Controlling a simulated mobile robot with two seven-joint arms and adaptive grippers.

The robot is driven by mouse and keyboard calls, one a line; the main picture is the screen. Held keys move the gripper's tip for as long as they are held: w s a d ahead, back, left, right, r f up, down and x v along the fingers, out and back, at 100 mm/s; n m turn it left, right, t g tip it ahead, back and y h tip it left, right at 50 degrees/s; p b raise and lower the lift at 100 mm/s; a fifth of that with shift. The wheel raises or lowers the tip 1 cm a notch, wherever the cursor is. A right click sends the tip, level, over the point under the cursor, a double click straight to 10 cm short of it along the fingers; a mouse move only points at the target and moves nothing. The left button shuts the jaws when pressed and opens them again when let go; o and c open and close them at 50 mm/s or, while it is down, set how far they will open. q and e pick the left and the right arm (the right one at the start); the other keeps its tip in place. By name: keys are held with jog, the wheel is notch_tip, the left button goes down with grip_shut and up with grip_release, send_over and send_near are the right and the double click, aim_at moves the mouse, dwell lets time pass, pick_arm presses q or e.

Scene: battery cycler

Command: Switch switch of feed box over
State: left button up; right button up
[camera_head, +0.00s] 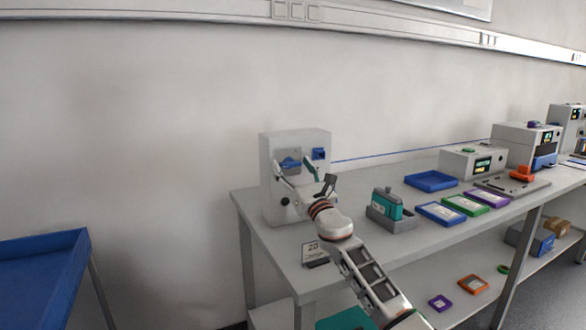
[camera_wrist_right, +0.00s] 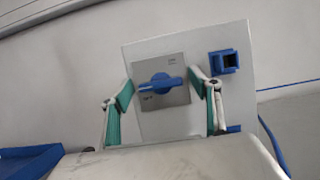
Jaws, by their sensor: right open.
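The feed box (camera_head: 272,165) is a light grey box at the left end of the bench. Its blue rotary switch (camera_wrist_right: 160,85) sits on a grey plate (camera_wrist_right: 178,97) and lies nearly horizontal, its right end slightly higher. The switch also shows in the head view (camera_head: 289,163). My right gripper (camera_head: 293,170) is open in front of the box. In the right wrist view its two green-padded fingers (camera_wrist_right: 166,92) stand either side of the switch, with the switch between them. I cannot tell whether they touch it. My left gripper is not in view.
A blue socket (camera_wrist_right: 224,62) sits right of the switch, with a blue cable (camera_head: 400,152) along the wall. A label stand (camera_head: 314,254), a grey holder with a teal block (camera_head: 388,205), a blue tray (camera_head: 431,181) and several devices stand on the bench. A blue table (camera_head: 40,265) stands left.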

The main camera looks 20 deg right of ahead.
jog(key=shift+c, duration=0.3)
jog(key=c, duration=1)
